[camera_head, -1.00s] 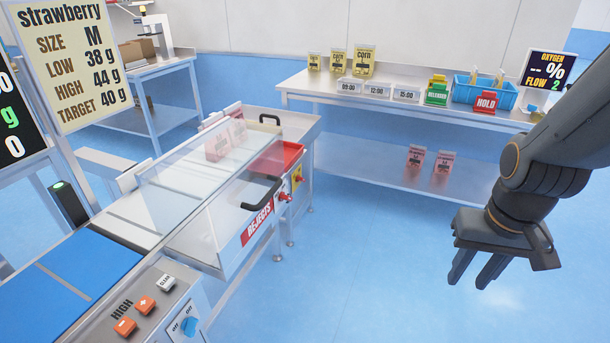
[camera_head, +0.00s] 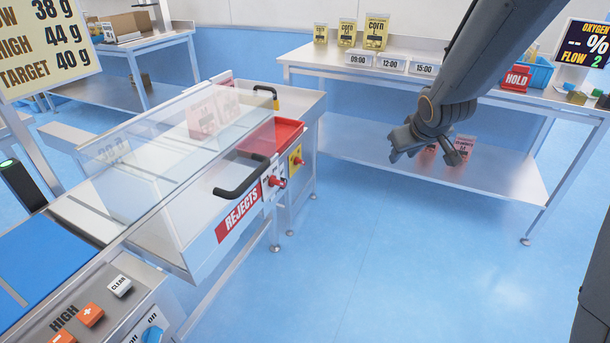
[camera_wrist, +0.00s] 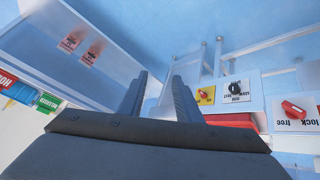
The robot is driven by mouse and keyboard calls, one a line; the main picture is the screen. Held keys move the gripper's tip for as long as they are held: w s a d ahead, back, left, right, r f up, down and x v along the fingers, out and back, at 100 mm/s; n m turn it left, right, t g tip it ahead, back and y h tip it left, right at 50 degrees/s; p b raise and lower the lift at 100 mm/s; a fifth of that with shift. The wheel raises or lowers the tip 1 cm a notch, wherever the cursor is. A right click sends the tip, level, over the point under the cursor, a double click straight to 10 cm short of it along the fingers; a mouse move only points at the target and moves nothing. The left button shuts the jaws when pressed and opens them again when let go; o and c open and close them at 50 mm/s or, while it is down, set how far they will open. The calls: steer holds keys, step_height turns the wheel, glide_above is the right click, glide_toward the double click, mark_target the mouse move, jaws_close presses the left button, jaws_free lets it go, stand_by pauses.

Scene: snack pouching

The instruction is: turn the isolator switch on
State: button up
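A red rotary switch on a yellow plate (camera_head: 296,158), which looks like the isolator switch, is on the front of the machine beside the red tray. It also shows in the wrist view (camera_wrist: 205,95), right of my fingers; its setting is too small to read. My gripper (camera_head: 425,157) is open and empty, with its fingers apart, to the right of the switch and not touching it. The gripper also shows in the wrist view (camera_wrist: 158,82).
A red lock/free knob (camera_wrist: 293,108) and a black knob plate (camera_wrist: 235,88) are near the switch. A steel bench (camera_head: 350,140) stands behind my gripper. The blue floor between is clear.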

mark_target(304, 163)
steer(key=w+a+f+n+t+y+b, duration=0.2)
steer(key=w+a+f+n+b, duration=0.15)
steer(key=w, duration=0.45)
steer(key=w+a+f+n+t+y+b, duration=0.1)
steer(key=w+a+f+n+y+b, duration=0.15)
steer(key=w+b, duration=0.45)
steer(key=w+a+f+n+t+y+b, duration=0.2)
steer(key=w+a+f+b, duration=0.15)
steer(key=w, duration=0.65)
steer(key=w+a+f+n+g+y+b, duration=0.1)
steer(key=a+f+n+g+y+b, duration=0.2)
steer(key=a+f+n+y+b, duration=0.4)
steer(key=w+a+f+n+g+y+b, duration=0.25)
steer(key=a+f+n+b, duration=0.2)
steer(key=f, duration=0.45)
steer(key=shift+m+g+y, duration=0.35)
steer(key=shift+y, duration=0.05)
steer(key=x, duration=0.2)
steer(key=b+x, duration=0.1)
steer(key=x, duration=0.1)
steer(key=b+x, duration=0.1)
steer(key=x, duration=0.1)
steer(key=shift+s+a, duration=0.35)
steer(key=shift+a, duration=0.05)
jaws_close()
